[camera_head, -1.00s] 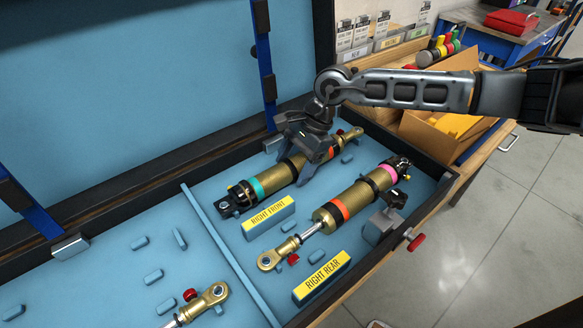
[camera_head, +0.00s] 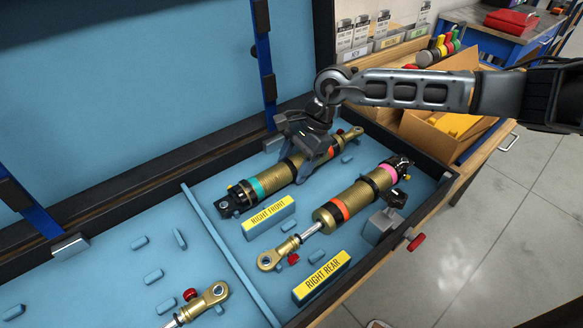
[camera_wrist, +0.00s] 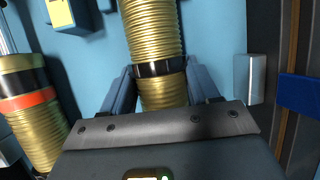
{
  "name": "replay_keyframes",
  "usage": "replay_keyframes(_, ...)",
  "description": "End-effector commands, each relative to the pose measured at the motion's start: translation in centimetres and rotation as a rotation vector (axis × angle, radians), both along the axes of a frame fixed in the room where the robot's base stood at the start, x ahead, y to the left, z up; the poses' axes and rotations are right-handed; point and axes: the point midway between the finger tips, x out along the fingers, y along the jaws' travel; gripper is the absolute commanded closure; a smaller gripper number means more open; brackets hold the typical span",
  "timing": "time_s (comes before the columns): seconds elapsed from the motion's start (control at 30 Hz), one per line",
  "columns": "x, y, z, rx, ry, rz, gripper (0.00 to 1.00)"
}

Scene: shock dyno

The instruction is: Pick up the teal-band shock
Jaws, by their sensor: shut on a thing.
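The teal-band shock (camera_head: 268,181) lies in the case behind the yellow RIGHT FRONT label (camera_head: 268,216). It has a gold body, a teal band near its black left end and an orange band towards its right end. My gripper (camera_head: 305,168) is over its middle, with the fingers down around the body. In the wrist view the gripper (camera_wrist: 160,88) is shut on the gold body (camera_wrist: 152,30), one finger on each side, close to a black ring. The shock still appears to lie on the case floor.
A second gold shock (camera_head: 350,202) with pink and orange bands lies in front, near the RIGHT REAR label (camera_head: 321,276). A blue divider (camera_head: 232,258) and part of a third shock (camera_head: 203,302) are to the left. The case's black wall (camera_head: 130,185) runs behind.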

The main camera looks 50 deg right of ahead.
Motion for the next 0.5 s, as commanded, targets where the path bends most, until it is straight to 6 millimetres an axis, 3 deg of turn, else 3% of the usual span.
replay_keyframes(0.33,0.1,-0.1,0.4,-0.002,-0.003,0.0,1.0)
replay_keyframes(0.5,0.1,-0.1,1.9,-0.002,-0.004,0.0,1.0)
